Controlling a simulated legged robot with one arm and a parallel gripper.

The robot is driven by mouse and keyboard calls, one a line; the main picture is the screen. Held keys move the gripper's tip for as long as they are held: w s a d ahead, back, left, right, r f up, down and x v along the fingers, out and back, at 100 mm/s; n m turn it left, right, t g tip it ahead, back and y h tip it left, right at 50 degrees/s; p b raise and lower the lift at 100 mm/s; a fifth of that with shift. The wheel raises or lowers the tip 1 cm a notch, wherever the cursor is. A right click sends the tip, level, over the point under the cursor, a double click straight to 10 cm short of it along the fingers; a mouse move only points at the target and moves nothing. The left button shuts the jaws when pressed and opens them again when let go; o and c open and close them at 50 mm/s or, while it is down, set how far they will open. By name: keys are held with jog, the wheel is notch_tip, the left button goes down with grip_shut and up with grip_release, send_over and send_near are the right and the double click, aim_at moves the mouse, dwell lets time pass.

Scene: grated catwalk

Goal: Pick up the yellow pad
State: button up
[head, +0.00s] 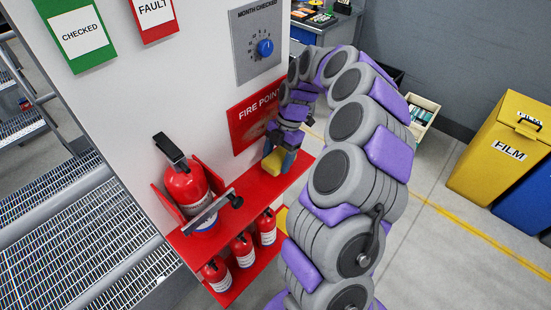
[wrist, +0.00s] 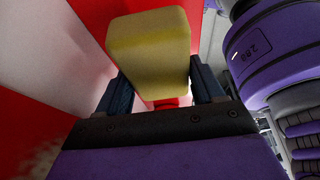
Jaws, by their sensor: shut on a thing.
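The yellow pad (wrist: 150,48) is a block with rounded edges, held between the two dark fingers of my gripper (wrist: 162,92) in the wrist view. In the head view the yellow pad (head: 273,162) shows at the end of my arm, just above the red shelf (head: 262,196), in front of the white panel. My gripper (head: 281,157) is shut on it there. I cannot tell whether the pad's lower side touches the shelf.
A fire extinguisher (head: 186,187) stands on the shelf's left part, with a dark-handled bar (head: 212,212) near it. Several smaller extinguishers (head: 243,249) stand on a lower shelf. A "FIRE POINT" sign (head: 255,115) is on the panel behind my gripper. A yellow FILM bin (head: 503,150) stands far right.

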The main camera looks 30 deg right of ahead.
jog(key=s+d+r+p, duration=0.1)
jog(key=s+d, duration=0.1)
jog(key=s, duration=1.3)
jog(key=shift+d+r, duration=0.2)
jog(key=shift+d, duration=0.05)
jog(key=o, duration=0.5)
jog(key=shift+c, duration=0.2)
jog(key=c, duration=0.4)
jog(key=shift+w, duration=0.15)
